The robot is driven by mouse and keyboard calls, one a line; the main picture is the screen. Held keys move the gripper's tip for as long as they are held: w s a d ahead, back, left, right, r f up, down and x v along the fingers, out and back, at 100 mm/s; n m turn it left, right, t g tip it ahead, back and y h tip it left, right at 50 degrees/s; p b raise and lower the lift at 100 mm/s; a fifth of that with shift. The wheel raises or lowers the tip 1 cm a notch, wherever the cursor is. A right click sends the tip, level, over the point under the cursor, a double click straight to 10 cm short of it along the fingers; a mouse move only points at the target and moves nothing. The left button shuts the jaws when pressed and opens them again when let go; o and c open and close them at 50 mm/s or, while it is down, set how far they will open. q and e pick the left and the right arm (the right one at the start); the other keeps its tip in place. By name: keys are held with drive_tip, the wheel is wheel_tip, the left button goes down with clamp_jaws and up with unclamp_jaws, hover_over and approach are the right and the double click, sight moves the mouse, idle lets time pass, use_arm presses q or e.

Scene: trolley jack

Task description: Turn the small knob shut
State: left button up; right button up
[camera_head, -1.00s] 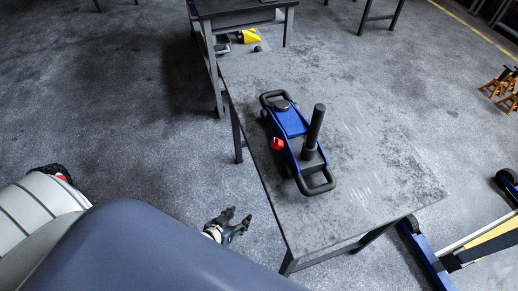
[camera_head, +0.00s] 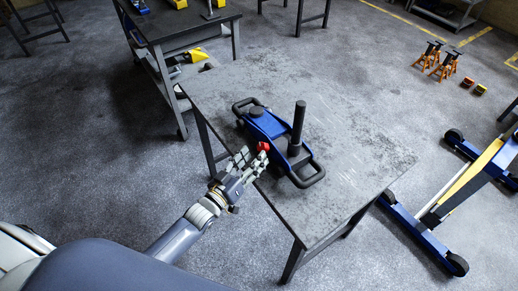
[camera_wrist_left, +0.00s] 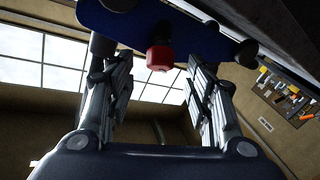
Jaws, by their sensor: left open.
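The blue trolley jack (camera_head: 268,125) with its black upright post and handles stands on the grey table. The small red knob (camera_head: 263,146) sticks out from its near side. My left gripper (camera_head: 247,161) is open at the table's near edge, its fingertips close to the knob. In the left wrist view the knob (camera_wrist_left: 159,58) shows ahead, between and just beyond the open fingers (camera_wrist_left: 157,85) and apart from them, with the blue jack body (camera_wrist_left: 205,35) behind it. My right gripper is not in view.
The table (camera_head: 345,165) is otherwise bare. A second dark table (camera_head: 185,22) with yellow items stands behind. Orange stands (camera_head: 437,60) and a blue wheeled lift (camera_head: 430,222) are on the floor at the right.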

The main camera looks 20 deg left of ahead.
sight(260, 150)
use_arm(q)
drive_tip(key=shift+x, duration=2.1)
drive_tip(key=shift+c, duration=0.3)
drive_tip(key=c, duration=1)
